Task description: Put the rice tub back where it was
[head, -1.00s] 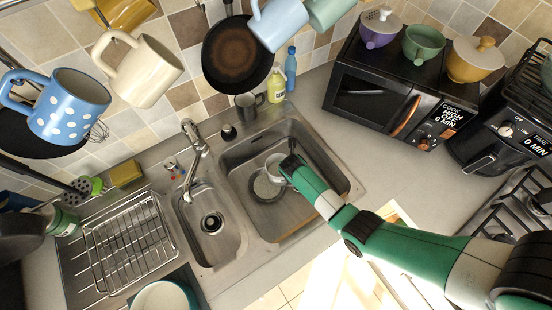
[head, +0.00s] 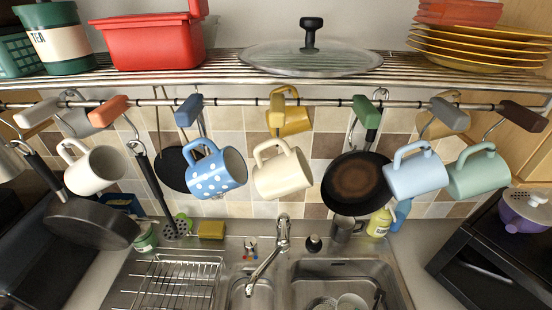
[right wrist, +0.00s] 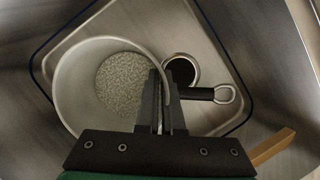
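No tub labelled rice can be made out. A green tub with a cream TEA label (head: 65,38) stands on the shelf. A small green container with a pale band (head: 145,238) stands left of the sink; its label cannot be read. My right gripper (right wrist: 163,85) is in the sink, its fingers close together at the rim of a pale round vessel (right wrist: 75,85) and apparently shut on its wall. Grey speckles show inside; whether they are rice cannot be told. The vessel shows at the bottom of the head view (head: 352,300). My left gripper is not in view.
Mugs and pans hang from the rail (head: 330,101) under the wire shelf (head: 225,65). A red box (head: 150,42) and a glass lid (head: 310,58) are on the shelf. The tap (head: 280,235) rises behind the sink. A black-handled item (right wrist: 200,93) lies beside the vessel.

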